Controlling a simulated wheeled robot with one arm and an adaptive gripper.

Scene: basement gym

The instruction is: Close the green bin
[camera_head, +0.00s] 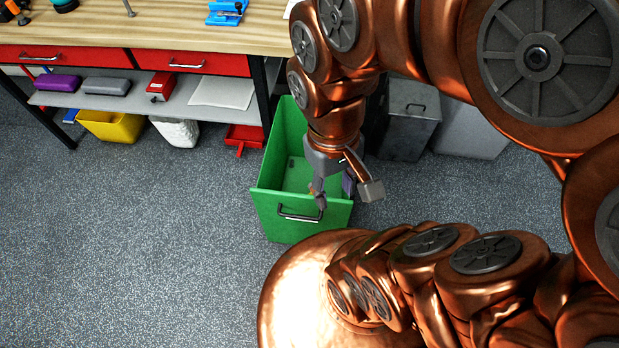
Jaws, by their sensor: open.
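The green bin (276,207) stands on the floor in the middle of the view, beside the workbench's right leg. My gripper (346,195) points down over the front right part of the bin, near the front wall. Its fingers are spread with nothing between them. I cannot tell whether they touch the bin. My arm hides the bin's back right side.
A wooden workbench (150,28) with red drawers is at the upper left. Its lower shelf holds boxes, with a yellow bin (112,127) and a white bin (176,131) below. Grey metal bins (408,122) stand right of the green bin. Grey floor (130,230) at left is clear.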

